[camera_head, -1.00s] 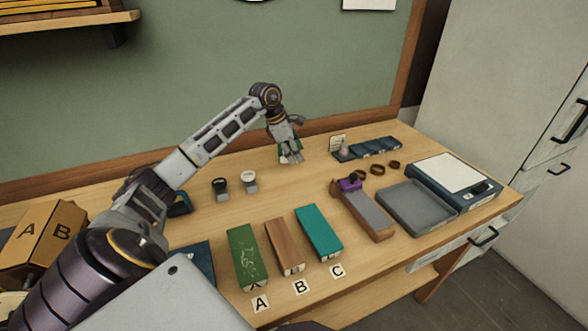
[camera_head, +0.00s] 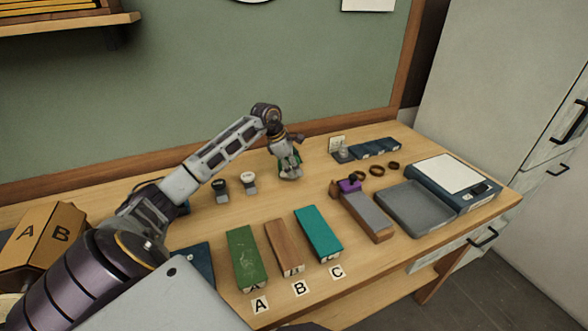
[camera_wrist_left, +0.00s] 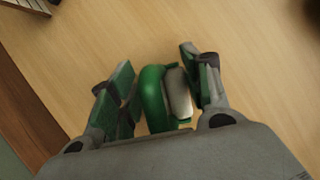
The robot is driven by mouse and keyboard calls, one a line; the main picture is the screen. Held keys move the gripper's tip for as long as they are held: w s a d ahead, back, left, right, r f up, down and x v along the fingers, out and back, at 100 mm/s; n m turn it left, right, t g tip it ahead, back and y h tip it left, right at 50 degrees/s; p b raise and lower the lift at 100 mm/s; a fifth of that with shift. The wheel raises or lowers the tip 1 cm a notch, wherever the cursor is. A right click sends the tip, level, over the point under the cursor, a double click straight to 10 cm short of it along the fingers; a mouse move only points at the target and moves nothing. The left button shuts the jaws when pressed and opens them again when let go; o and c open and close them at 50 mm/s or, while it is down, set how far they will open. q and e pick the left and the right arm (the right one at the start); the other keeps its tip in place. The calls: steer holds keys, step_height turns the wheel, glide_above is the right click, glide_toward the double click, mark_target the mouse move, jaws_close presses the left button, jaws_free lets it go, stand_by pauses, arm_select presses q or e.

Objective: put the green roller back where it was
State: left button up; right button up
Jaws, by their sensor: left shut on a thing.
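My left gripper (camera_head: 289,172) is low over the back middle of the table, pointing down. It is shut on the green roller (camera_wrist_left: 152,97), which shows between the green-padded fingers in the left wrist view (camera_wrist_left: 167,90). A pale grey piece (camera_wrist_left: 179,94) sits right beside the green part, also between the fingers. In the head view the fingers mostly hide the roller. I cannot tell whether the roller touches the table. My right gripper is not in view.
Two small dark-and-white items (camera_head: 249,183) stand left of the gripper. Right of it are a purple piece (camera_head: 349,185), a grey-topped block (camera_head: 367,215), brown rings (camera_head: 377,170) and a dark rack (camera_head: 375,148). Blocks marked A, B, C lie in front. Table around the gripper is clear.

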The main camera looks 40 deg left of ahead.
mark_target(281, 171)
arm_select(q)
steer(key=shift+f, duration=0.55)
steer(key=o, duration=1.1)
steer(key=shift+c, duration=0.2)
steer(key=v, duration=1.2)
